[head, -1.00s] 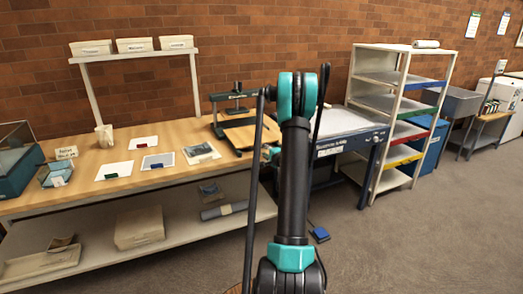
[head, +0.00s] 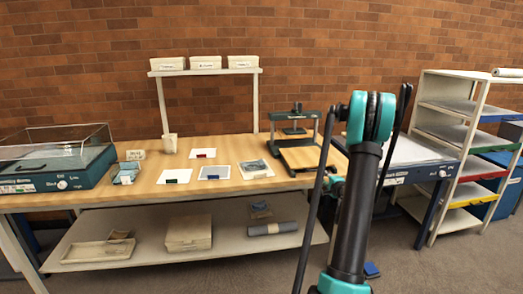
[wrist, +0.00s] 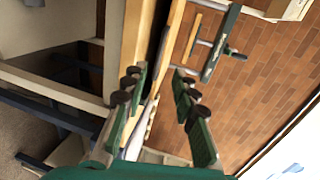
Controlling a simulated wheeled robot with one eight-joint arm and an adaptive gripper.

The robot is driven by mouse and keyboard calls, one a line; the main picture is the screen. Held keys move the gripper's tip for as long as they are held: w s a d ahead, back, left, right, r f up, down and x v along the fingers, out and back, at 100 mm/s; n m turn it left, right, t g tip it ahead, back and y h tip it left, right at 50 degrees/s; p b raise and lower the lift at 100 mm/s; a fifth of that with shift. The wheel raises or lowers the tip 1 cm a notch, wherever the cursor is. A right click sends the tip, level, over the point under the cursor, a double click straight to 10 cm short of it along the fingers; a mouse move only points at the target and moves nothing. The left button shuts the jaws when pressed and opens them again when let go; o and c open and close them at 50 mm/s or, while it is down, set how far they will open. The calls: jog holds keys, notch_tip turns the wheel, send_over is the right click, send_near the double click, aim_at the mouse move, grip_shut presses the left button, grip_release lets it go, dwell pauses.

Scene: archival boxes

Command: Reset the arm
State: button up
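My arm rises in front of the bench in the head view, with its black link and teal joint at right of centre; the gripper itself is hidden there. In the wrist view my gripper (wrist: 160,95) has its two green fingers with dark pads apart and nothing between them. The wrist view is turned on its side, with the bench edge and the brick wall beyond the fingers. No contact with the bench shows.
A wooden bench (head: 100,192) holds a clear-lidded case (head: 58,165), several cards, and a press (head: 297,140). Archival boxes sit on the raised shelf (head: 205,71) and a box (head: 188,232) on the lower shelf. A rack (head: 470,135) stands right. Grey floor shows at lower right.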

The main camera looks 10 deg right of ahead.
jog(key=s+a+r+n+g+y, duration=0.1)
jog(key=s+a+n+g+y, duration=0.15)
jog(key=s+a+n, duration=0.5)
jog(key=s+a+r+n+g+y, duration=0.1)
jog(key=s+a+n+g, duration=0.25)
jog(key=s+a, duration=0.8)
jog(key=s+a+f+n+g+h, duration=0.2)
jog(key=s+a+n, duration=0.1)
jog(key=s, duration=0.7)
jog(key=s+a+f+n+g+h, duration=0.2)
jog(key=s+f+n+g, duration=0.1)
jog(key=s, duration=0.8)
jog(key=shift+s+a, duration=0.15)
jog(key=shift+a, duration=0.25)
